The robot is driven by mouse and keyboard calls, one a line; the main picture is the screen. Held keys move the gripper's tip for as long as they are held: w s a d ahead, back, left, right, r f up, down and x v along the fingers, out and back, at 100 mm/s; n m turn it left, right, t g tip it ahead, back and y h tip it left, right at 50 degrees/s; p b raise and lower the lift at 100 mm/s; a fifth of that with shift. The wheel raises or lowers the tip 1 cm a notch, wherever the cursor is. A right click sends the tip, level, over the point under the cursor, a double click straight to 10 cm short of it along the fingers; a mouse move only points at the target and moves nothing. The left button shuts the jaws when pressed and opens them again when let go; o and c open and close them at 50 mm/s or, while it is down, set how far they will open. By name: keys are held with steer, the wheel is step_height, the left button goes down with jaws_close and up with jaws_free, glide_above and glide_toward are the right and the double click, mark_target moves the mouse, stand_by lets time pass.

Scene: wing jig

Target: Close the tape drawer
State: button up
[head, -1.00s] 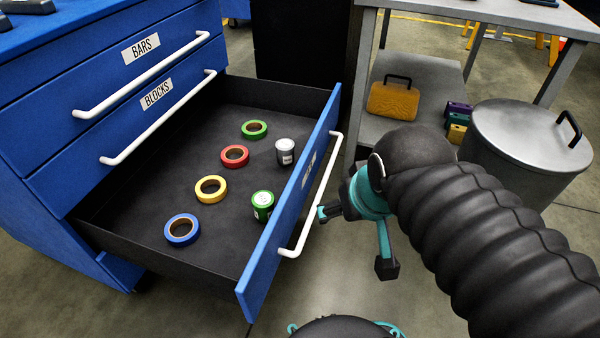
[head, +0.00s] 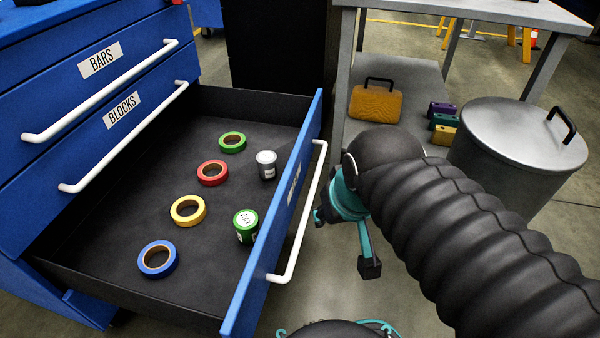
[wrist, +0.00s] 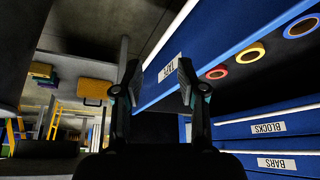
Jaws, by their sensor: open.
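The blue tape drawer (head: 275,235) is pulled far out of the blue cabinet. Its white bar handle (head: 301,220) runs along the outside of its front. My gripper (head: 318,214) is just outside the front, beside the handle, partly hidden behind its own wrist. In the wrist view, my gripper (wrist: 160,75) is open, with the TAPE label (wrist: 170,68) on the drawer front showing between its fingers. The handle also shows in the wrist view (wrist: 168,32). I cannot tell whether a finger touches the handle.
The drawer holds several tape rolls, such as the blue roll (head: 157,260), plus a green can (head: 245,226) and a grey can (head: 266,164). The BARS and BLOCKS drawers (head: 122,109) above are shut. A lidded metal bin (head: 505,165) and a grey table (head: 470,15) stand at right.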

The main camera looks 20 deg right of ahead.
steer(key=shift+w+d+f+m+g, duration=0.25)
steer(key=shift+w+d+f+g, duration=0.05)
steer(key=shift+w+d, duration=0.3)
steer(key=shift+w+d+f+m+g, duration=0.3)
steer(key=shift+w+d, duration=0.2)
steer(key=shift+w, duration=0.1)
jaws_close()
steer(key=w+d+r+m+g+y+p, duration=0.15)
steer(key=w+d+m, duration=0.25)
steer(key=w+m, duration=0.6)
steer(key=w+d+r+m+y, duration=0.25)
steer(key=w+d+m, duration=0.25)
steer(key=w+m, duration=0.55)
steer(key=m+b, duration=0.2)
steer(key=b, duration=0.1)
glide_above(300, 163)
steer(key=s+d, duration=0.2)
steer(key=shift+g, duration=0.25)
steer(key=shift+w+a+f, duration=0.1)
steer(key=shift+w+f, duration=0.05)
steer(key=shift+f, duration=2.1)
steer(key=shift+w+a+f, duration=0.1)
steer(key=shift+f, duration=2.1)
